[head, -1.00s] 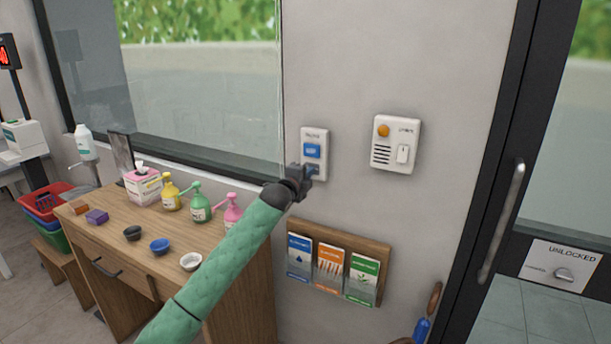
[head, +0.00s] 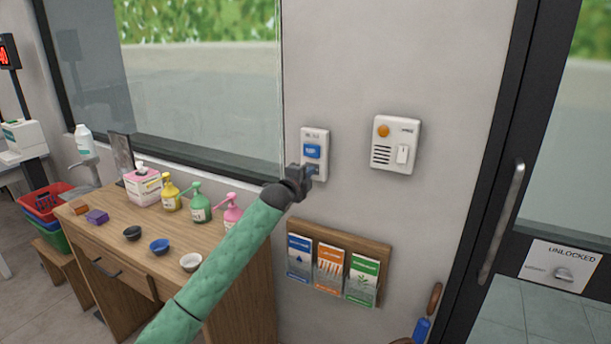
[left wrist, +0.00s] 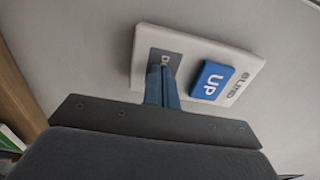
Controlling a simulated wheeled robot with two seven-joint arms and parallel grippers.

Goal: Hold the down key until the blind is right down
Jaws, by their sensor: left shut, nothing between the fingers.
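The white blind switch (head: 323,137) is on the wall right of the window. Its blue up key (head: 312,151) is the upper one and reads UP in the left wrist view (left wrist: 208,82). Below it is the dark down key (left wrist: 156,57), mostly hidden behind my fingers, with only a "D" legible. My left gripper (head: 309,172) is shut and empty, its fingertips at the down key and seemingly against it. I cannot tell how far the key is pressed. No blind shows across the visible window glass (head: 205,95). My right gripper is not in view.
A white intercom panel (head: 396,145) with an orange button is right of the switch. A leaflet rack (head: 376,254) hangs below. A wooden desk (head: 215,240) with pump bottles and small bowls stands at left. A dark-framed glass door (head: 510,150) is at right.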

